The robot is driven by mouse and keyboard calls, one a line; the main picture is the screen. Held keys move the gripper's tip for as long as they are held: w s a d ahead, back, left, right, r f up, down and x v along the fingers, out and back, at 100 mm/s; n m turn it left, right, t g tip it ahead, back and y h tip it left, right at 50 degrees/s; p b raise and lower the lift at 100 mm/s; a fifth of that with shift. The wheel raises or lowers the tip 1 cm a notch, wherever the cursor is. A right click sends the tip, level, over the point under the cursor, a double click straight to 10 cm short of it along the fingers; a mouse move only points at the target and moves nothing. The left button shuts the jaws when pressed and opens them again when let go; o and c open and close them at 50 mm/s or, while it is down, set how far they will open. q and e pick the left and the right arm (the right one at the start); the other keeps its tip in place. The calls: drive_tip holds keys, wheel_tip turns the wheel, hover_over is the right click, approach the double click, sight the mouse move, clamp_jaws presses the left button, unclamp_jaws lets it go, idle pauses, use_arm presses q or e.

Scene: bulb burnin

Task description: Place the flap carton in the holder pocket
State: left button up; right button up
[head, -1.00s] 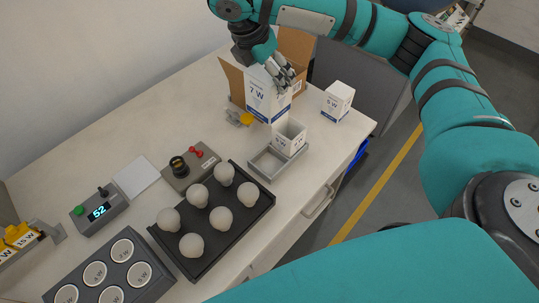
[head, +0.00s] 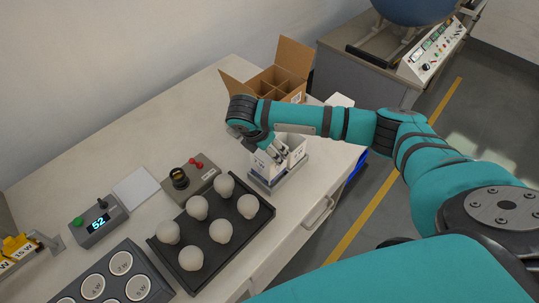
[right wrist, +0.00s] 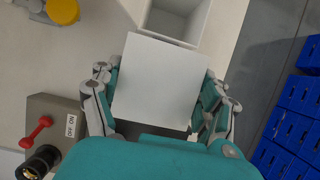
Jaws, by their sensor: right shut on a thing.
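My right gripper (head: 275,154) is shut on a white carton (head: 262,161), held over the front part of the grey metal holder (head: 268,187). I cannot tell whether the carton's bottom rests in the pocket or is just above it. In the right wrist view the carton's plain white top (right wrist: 160,82) lies between the fingers (right wrist: 160,110). An open, empty-looking white carton (head: 297,146) stands in the holder's other part, right beside the held one; it also shows in the right wrist view (right wrist: 178,18). My left gripper is not in view.
A black tray of several bulbs (head: 235,245) lies close in front of the holder. A control box (head: 190,177) with a red lever is to its left. An open brown box (head: 275,80) and a partly hidden white carton (head: 340,100) are behind my arm.

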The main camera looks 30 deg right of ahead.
drive_tip(key=shift+f, duration=2)
drive_tip(key=o, duration=1.1)
drive_tip(key=b+v, duration=0.1)
drive_tip(key=v, duration=1.1)
